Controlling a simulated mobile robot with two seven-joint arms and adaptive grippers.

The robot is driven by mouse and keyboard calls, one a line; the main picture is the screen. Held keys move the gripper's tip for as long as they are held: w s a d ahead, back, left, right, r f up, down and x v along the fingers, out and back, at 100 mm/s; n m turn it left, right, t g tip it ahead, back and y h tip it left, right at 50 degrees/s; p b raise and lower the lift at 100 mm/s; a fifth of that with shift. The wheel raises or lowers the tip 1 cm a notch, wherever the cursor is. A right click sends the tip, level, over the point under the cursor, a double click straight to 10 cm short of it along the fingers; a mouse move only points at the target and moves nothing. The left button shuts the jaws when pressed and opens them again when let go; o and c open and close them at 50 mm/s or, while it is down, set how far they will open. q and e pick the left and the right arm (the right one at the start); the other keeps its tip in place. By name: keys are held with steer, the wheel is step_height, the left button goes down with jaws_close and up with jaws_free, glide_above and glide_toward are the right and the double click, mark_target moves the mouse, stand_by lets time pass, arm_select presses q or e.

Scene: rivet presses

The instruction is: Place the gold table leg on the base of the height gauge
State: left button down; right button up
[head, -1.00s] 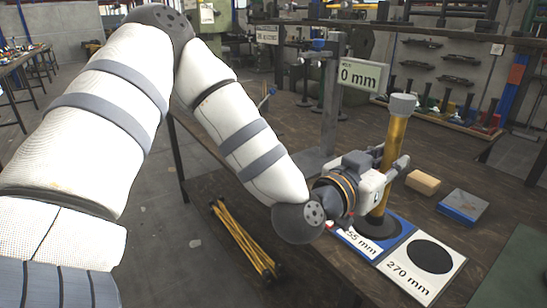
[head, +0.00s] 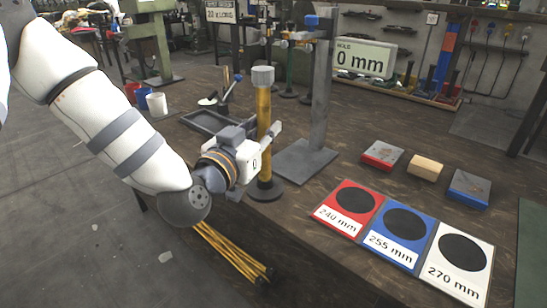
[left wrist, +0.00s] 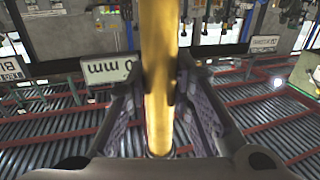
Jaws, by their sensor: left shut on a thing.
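The gold table leg (head: 263,110) stands about upright, with a grey cap on top and a wide dark foot (head: 265,191) below. My left gripper (head: 268,143) is shut around its middle. In the left wrist view the leg (left wrist: 158,60) runs between the two fingers (left wrist: 160,95). The height gauge has a tall grey post (head: 321,90), a flat grey base (head: 305,162) and a display reading 0 mm (head: 365,60). The leg's foot is left and in front of the base, near the table's front edge. I cannot tell whether it touches the table. My right gripper is out of view.
Mats marked 240 mm in red (head: 328,220), 255 mm in blue (head: 392,246) and 270 mm in white (head: 455,278) lie right. Behind them are red (head: 382,155), wooden (head: 425,167) and blue (head: 469,187) blocks. A dark tray (head: 205,121) lies behind the leg.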

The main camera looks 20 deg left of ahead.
arm_select(q)
steer(key=w+d+f+b, duration=0.1)
steer(key=w, duration=0.8)
steer(key=w+f+b, duration=0.2)
steer(key=w, duration=0.6)
steer(key=shift+w+d+f, duration=0.3)
steer(key=shift+w+d, duration=0.05)
steer(key=shift+w, duration=0.05)
steer(key=c, duration=1.4)
jaws_free()
steer(key=shift+f, duration=0.1)
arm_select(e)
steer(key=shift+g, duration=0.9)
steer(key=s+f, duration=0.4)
arm_select(q)
steer(key=s, duration=0.4)
steer(key=s+p, duration=0.1)
steer(key=s, duration=0.3)
steer(key=s+a+p, duration=0.1)
steer(key=s, duration=0.3)
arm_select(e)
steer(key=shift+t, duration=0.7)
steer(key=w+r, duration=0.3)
